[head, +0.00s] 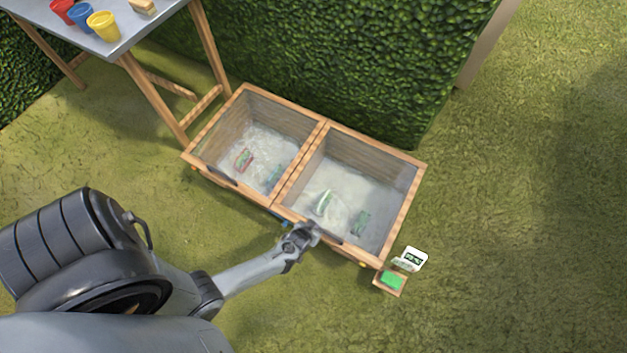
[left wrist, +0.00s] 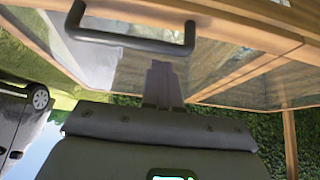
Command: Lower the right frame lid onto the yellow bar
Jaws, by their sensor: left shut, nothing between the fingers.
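The right frame lid (head: 396,210) is a wood-edged clear pane over the right half of the wooden box. A black bar handle (head: 328,236) sits at its front edge; the handle also shows large in the left wrist view (left wrist: 130,41). I cannot tell whether the lid is fully down. A small yellow piece (head: 362,264), perhaps the end of the yellow bar, shows at the box's front right; the rest is hidden. My left gripper (head: 312,229) is shut and empty by the front edge, close to the handle; its fingers (left wrist: 160,82) appear in the left wrist view. My right gripper is not in view.
The left frame lid (head: 285,158) covers the other half. Small green and red items lie inside the box. A small crate (head: 390,283) and white sign (head: 411,259) stand at the front right. A table (head: 115,30) with cups is back left; a hedge (head: 350,60) stands behind.

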